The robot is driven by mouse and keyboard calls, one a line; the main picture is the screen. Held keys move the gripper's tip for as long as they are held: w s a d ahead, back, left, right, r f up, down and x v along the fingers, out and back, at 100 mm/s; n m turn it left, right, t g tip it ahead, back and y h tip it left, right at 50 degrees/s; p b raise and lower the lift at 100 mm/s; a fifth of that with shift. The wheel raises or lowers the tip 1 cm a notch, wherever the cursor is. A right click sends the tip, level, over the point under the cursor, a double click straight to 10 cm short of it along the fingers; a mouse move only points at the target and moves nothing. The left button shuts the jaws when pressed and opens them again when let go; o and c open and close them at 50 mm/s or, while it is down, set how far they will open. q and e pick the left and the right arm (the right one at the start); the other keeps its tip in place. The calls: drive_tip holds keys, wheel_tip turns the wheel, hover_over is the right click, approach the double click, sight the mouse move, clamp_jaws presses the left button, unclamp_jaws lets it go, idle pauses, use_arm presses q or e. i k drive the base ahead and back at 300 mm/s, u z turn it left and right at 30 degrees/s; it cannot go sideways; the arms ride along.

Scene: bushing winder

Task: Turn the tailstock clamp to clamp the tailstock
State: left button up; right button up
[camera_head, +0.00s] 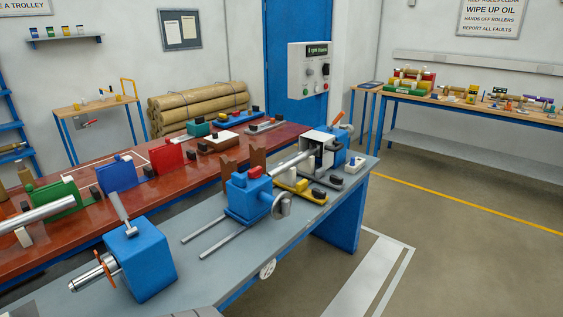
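A blue block (142,262) stands at the near left end of the grey bench and looks like the tailstock. A grey lever (121,210) rises from its top, tilted up and to the left; it looks like the clamp. A blue carriage (248,194) with a red top part and a grey handwheel (282,205) sits farther along, by two rails (215,238). Neither of my grippers is in view, and nothing is seen touching the lever.
The grey bench (305,222) also bears a blue and white headstock (322,150) with an orange lever at its far end. A red table (212,172) with coloured blocks runs behind. A silver cylinder (35,222) lies at left. Floor at right is clear.

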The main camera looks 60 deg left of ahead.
sight(255, 172)
drive_tip(key=u, duration=0.3)
drive_tip(key=i, duration=1.1)
drive_tip(key=u, duration=1.5)
drive_tip(key=i, duration=0.8)
drive_tip(key=u, duration=0.9)
